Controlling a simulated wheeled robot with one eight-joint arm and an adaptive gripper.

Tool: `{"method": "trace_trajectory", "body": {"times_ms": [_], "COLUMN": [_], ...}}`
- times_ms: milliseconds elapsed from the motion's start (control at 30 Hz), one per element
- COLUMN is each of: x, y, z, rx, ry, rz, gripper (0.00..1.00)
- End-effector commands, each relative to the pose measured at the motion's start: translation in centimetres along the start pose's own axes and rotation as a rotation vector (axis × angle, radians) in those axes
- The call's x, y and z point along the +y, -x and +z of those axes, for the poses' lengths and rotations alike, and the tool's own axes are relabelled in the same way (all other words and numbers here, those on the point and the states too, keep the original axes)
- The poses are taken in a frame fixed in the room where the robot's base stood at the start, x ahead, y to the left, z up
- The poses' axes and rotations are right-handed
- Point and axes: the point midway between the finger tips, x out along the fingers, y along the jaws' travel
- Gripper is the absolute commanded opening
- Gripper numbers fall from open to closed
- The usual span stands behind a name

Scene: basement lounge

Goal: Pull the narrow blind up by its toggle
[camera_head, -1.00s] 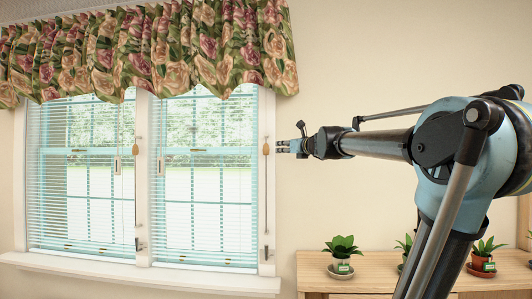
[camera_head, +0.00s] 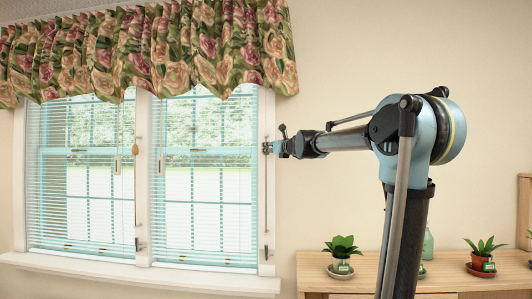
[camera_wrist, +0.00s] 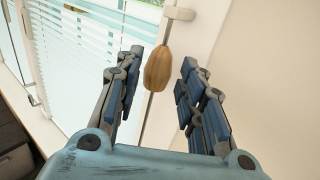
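Two slatted blinds hang side by side in the window, a left blind (camera_head: 85,190) and a right blind (camera_head: 205,190). They look close in width, and both are lowered to near the sill. A wooden toggle (camera_wrist: 158,68) on a cord sits between the spread fingers of my gripper (camera_wrist: 161,64) in the wrist view, with gaps on both sides. In the head view my gripper (camera_head: 268,147) is at the window's right frame and hides this toggle. The cord (camera_head: 266,205) runs down below it. Another wooden toggle (camera_head: 137,141) hangs on the post between the blinds.
A floral valance (camera_head: 150,50) covers the window top. A white sill (camera_head: 140,280) juts out below. Potted plants (camera_head: 342,255) stand on a wooden shelf (camera_head: 365,285) at the lower right. The wall right of the window is bare.

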Motion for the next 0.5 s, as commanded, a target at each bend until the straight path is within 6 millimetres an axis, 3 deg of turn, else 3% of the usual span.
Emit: {"method": "trace_trajectory", "body": {"times_ms": [200,500], "x": [0.0,0.0], "y": [-2.8,-4.6], "z": [0.0,0.0], "rx": [0.000,0.000], "ry": [0.000,0.000], "rz": [-0.001,0.000], "gripper": [0.36,0.36]}}
